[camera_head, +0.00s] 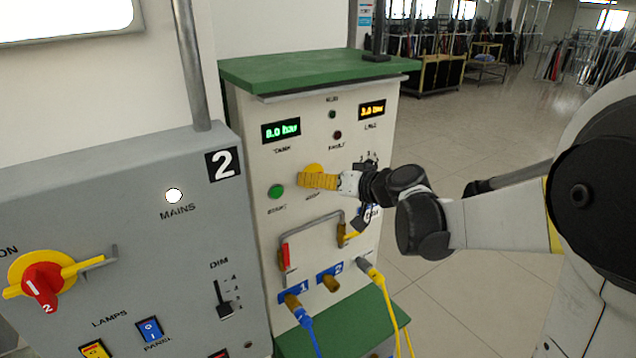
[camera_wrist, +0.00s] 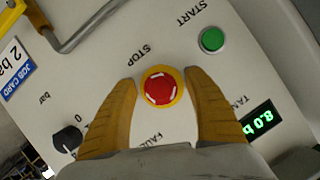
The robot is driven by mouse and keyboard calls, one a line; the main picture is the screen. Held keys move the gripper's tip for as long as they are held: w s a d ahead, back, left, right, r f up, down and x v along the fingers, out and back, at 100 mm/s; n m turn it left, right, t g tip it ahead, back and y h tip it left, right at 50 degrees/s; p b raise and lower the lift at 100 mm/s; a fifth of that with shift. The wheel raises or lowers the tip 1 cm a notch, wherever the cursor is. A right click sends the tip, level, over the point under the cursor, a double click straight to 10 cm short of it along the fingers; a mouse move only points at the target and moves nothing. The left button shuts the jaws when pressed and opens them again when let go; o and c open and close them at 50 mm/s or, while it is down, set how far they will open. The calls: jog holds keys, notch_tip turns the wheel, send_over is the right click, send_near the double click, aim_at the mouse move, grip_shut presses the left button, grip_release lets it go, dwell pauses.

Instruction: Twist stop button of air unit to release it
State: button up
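The air unit (camera_head: 247,130) is a white cabinet with a green top. In the head view only part of the yellow ring (camera_head: 313,168) shows, and my gripper hides the red cap. My gripper (camera_head: 303,180) has yellow fingers and points at the button from the right. In the wrist view my gripper (camera_wrist: 160,78) is open, with one finger on each side of the button. Small gaps show between fingers and ring; I cannot tell the depth left to the panel.
A green start button (camera_head: 276,191) sits left of the stop button. The tank display (camera_head: 281,130) reads 8.0 bar. A grey mains panel (camera_head: 120,210) stands at left. A black knob (camera_wrist: 67,139) shows in the wrist view.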

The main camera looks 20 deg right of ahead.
jog(key=v, duration=1.2)
jog(key=shift+a, duration=0.1)
jog(key=s+a+f+g+h+b, duration=0.1)
jog(key=s+a+f+g+b, duration=0.2)
jog(key=f, duration=0.4)
jog(key=s+a+f+h+b, duration=0.1)
jog(key=s+a+f+b, duration=0.35)
jog(key=s+f, duration=0.2)
jog(key=s+d+f+g+h+b, duration=0.2)
jog(key=s+f+h+b, duration=0.2)
jog(key=s+f+b, duration=0.3)
jog(key=s+f, duration=0.3)
jog(key=f, duration=0.2)
jog(key=shift+s+d+f+h+b, duration=0.15)
jog(key=shift+s+f+h+b, duration=0.05)
jog(key=shift+f+h+b, duration=0.2)
